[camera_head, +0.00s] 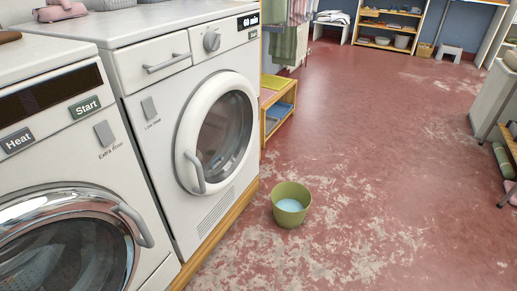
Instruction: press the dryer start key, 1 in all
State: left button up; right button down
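A dark green key labelled Start (85,107) is on the front panel of the left white machine (98,170). A grey key labelled Heat (17,141) sits lower left of it, below a dark display strip (50,92). A second white machine (150,82) stands to the right, with a round knob (211,41), a dark "60 min" label (248,21) and a closed round door (217,133). I cannot tell from looks alone which machine is the dryer. Neither of my grippers is in view.
A green bucket (290,206) with pale blue contents stands on the worn red floor, right of the machines. A wooden stand (277,104) is behind it. Shelves (392,25) line the back wall. The middle floor is clear.

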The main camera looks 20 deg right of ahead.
aim_at(252, 34)
jog(key=i+l, duration=0.15)
jog(key=l, duration=0.3)
jog(key=i+l, duration=0.2)
jog(key=l, duration=0.2)
jog(key=i+l, duration=0.15)
jog(key=l, duration=0.3)
jog(key=i+l, duration=0.2)
jog(key=l, duration=0.2)
jog(key=i+l, duration=0.15)
jog(key=l, duration=0.3)
jog(key=i+l, duration=0.15)
jog(key=l, duration=0.3)
jog(key=i+l, duration=0.2)
jog(key=l, duration=0.2)
jog(key=i+l, duration=0.15)
jog(key=l, duration=0.3)
jog(key=l+u, duration=0.2)
jog(key=u, duration=0.25)
jog(key=i+l+u, duration=0.1)
jog(key=u, duration=0.35)
jog(key=l+u, duration=0.55)
jog(key=u, duration=0.3)
